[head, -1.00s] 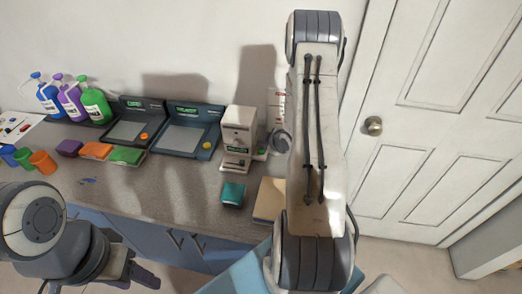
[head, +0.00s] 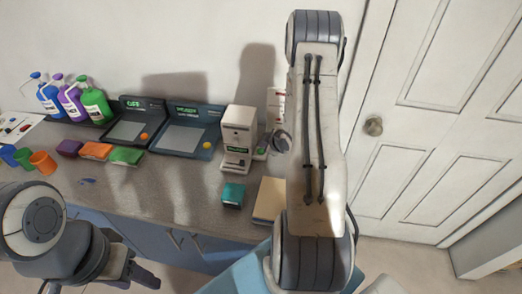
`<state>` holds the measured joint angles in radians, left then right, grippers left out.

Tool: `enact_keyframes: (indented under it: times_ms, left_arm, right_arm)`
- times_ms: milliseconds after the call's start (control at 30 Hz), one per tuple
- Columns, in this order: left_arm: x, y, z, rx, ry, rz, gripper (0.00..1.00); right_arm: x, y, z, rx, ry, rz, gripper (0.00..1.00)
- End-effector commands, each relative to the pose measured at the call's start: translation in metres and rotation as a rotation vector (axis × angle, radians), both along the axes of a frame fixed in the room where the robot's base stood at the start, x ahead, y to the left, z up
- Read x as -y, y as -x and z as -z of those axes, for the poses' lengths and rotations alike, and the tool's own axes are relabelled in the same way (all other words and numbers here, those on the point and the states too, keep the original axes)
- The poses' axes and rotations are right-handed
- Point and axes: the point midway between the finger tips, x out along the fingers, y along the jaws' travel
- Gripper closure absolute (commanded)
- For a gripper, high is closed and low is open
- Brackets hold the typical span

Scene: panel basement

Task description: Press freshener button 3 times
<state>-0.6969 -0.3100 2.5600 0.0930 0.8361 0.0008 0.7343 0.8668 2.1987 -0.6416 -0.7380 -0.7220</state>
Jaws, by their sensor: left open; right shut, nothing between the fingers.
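A pale box-shaped dispenser (head: 239,128) with a green-lit label on its front stands upright at the back of the counter, right of centre. It may be the freshener, but its label is too small to read. I cannot make out a button for certain. My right arm stands upright in front of the area to its right. A rounded grey part beside the dispenser looks like the end of that arm. The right fingers are hidden or cannot be made out. My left gripper (head: 138,274) is open and empty at the lower left, in front of the counter and well away from the dispenser.
A white container with red marks (head: 277,104) stands right of the dispenser. A teal box (head: 233,195) and a tan block (head: 270,201) lie in front. Two dark trays (head: 190,140), spray bottles (head: 95,102) and coloured cups (head: 43,163) stand left. The counter's front middle is clear.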

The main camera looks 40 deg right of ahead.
Motion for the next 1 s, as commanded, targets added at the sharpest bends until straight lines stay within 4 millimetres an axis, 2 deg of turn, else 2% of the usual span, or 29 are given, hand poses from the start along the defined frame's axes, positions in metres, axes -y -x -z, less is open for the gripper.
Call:
enact_keyframes:
  times_ms: [300,1000]
  left_arm:
    - [0.0,0.0,0.01,0.0,0.0,0.0,0.47]
    - [0.0,0.0,0.013,0.0,0.0,0.0,0.47]
  right_arm:
    - [0.0,0.0,0.009,0.0,0.0,0.0,1.0]
    - [0.0,0.0,0.012,0.0,0.0,0.0,1.0]
